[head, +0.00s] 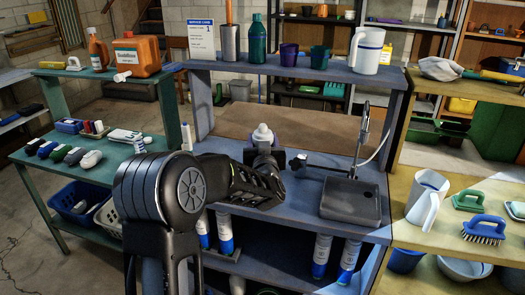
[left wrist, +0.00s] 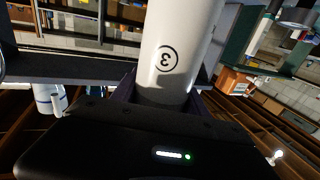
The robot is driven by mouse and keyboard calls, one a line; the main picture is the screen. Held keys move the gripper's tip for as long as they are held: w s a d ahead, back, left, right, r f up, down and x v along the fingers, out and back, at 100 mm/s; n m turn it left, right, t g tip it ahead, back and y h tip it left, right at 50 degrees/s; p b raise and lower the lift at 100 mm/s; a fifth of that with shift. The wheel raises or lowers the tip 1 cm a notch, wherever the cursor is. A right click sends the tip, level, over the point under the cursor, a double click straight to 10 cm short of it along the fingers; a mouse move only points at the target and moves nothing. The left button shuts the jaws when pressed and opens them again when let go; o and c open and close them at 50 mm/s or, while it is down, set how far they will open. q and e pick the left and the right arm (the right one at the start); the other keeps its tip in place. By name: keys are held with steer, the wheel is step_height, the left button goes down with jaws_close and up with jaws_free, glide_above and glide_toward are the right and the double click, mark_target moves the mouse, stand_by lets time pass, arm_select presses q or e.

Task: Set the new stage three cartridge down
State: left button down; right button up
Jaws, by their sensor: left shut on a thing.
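The stage three cartridge is a white cylinder (left wrist: 178,45) with a circled 3 on its side in the left wrist view. Its pale top (head: 263,133) shows in the head view above my left gripper (head: 264,152). The gripper is shut on the cartridge and holds it over the blue workbench (head: 300,222). My arm and gripper hide its lower part in the head view. I cannot tell whether its bottom touches anything. My right gripper is in neither view.
A dark tray (head: 350,200) with a tap stands right of the gripper. Blue-and-white cartridges (head: 321,256) stand on the shelf below. A raised back shelf (head: 285,69) holds bottles, cups and a pitcher. A green side table (head: 65,185) at left holds small items.

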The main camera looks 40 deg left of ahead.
arm_select(q)
step_height(320, 180, up, 10)
steer(key=shift+f, duration=0.15)
stand_by(0.7)
